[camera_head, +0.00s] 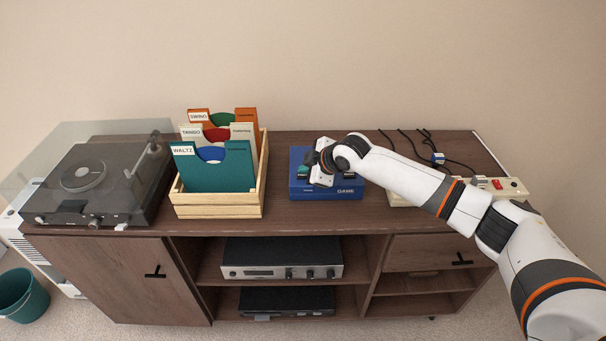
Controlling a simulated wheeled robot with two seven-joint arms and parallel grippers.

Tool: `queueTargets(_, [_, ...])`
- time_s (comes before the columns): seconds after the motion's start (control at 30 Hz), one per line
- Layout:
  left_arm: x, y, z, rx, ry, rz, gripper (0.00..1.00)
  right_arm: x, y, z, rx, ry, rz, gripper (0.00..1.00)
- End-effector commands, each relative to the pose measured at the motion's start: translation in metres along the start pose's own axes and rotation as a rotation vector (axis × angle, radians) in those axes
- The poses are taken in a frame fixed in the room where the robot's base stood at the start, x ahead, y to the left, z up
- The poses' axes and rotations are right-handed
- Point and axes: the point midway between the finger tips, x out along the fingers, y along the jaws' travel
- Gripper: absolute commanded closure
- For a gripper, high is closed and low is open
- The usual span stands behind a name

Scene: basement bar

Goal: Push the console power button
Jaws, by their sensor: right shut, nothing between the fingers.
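A blue game console (346,191) sits on top of the wooden cabinet, right of the record crate, with "GAME" lettered on its front. My right gripper (308,177) is over the left part of the console, its fingers shut and empty. The fingertips are close to a small teal button (303,169) on the console's left side. I cannot tell whether they touch it. The gripper and wrist hide much of the console's top. My left gripper is not in view.
A wooden crate (216,212) with record sleeves stands left of the console. A turntable (92,187) is at far left. A power strip (507,187) with plugs and black cables lies at right, partly behind my right arm. Audio units (282,258) sit on the shelves below.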

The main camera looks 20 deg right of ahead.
Motion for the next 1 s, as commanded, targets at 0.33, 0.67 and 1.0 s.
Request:
queueTargets(0.33, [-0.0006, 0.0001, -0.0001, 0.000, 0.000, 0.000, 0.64, 0.0019, 0.0016, -0.0013, -0.001, 0.000, 0.000, 1.00])
queueTargets(0.67, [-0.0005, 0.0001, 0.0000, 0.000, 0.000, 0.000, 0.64, 0.0040, 0.0032, -0.0029, -0.001, 0.000, 0.000, 1.00])
queueTargets(1.0, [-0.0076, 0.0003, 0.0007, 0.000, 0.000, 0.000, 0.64, 0.0001, 0.0004, -0.0001, -0.001, 0.000, 0.000, 1.00])
